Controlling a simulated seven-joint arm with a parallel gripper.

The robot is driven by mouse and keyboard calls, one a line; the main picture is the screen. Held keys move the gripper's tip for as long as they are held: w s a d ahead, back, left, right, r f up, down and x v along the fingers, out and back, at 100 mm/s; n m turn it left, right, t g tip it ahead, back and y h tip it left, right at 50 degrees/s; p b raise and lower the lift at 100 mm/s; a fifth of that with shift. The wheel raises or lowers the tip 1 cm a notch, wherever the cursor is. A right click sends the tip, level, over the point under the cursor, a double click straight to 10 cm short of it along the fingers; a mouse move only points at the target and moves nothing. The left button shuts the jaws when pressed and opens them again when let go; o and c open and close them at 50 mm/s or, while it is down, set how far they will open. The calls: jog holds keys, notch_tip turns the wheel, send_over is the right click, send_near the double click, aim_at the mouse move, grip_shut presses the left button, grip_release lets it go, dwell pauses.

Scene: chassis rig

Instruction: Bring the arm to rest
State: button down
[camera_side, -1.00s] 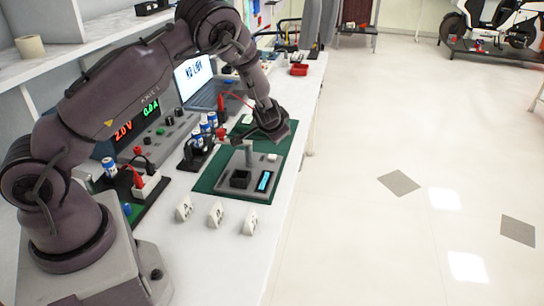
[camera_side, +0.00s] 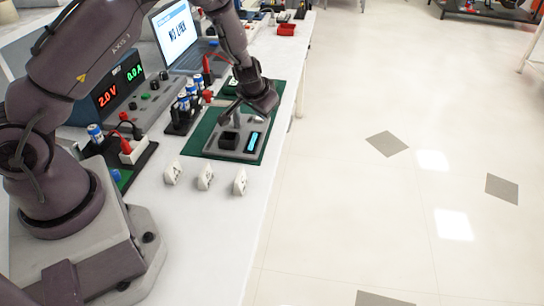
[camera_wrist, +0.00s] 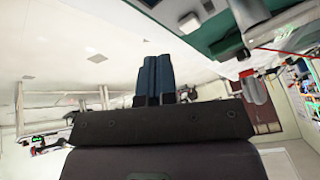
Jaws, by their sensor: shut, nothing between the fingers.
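My gripper (camera_side: 229,112) hangs over the far part of the grey fixture (camera_side: 219,153) in the side view, tilted, with its fingers toward the left. In the wrist view its two blue-black fingers (camera_wrist: 155,76) are pressed together with nothing between them. The fixture has a black square block (camera_side: 229,140) and a lit cyan display (camera_side: 253,141), and lies on a green mat (camera_side: 266,146). I cannot tell whether the fingertips touch anything on the fixture. My arm reaches across from the left, over the bench.
Three white labelled wedges (camera_side: 205,178) stand in front of the mat. Left are blue-and-white cells (camera_side: 184,103) in a black holder, a power supply (camera_side: 121,86) reading 2.0 V and 0.0 A, and a laptop (camera_side: 176,33). A red tray (camera_side: 286,29) sits farther back. Open floor lies right.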

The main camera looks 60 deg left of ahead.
jog(key=s+d+r+g+h, duration=0.2)
jog(key=s+d+r+h, duration=0.3)
jog(key=s+d+r, duration=0.9)
jog(key=s+r+m+t+y, duration=0.1)
jog(key=s+r+m+t, duration=0.1)
jog(key=s+r, duration=1.1)
jog(key=shift+d+r+m+t+y, duration=0.2)
jog(key=shift+r+m+t+y, duration=0.2)
jog(key=shift+t, duration=0.1)
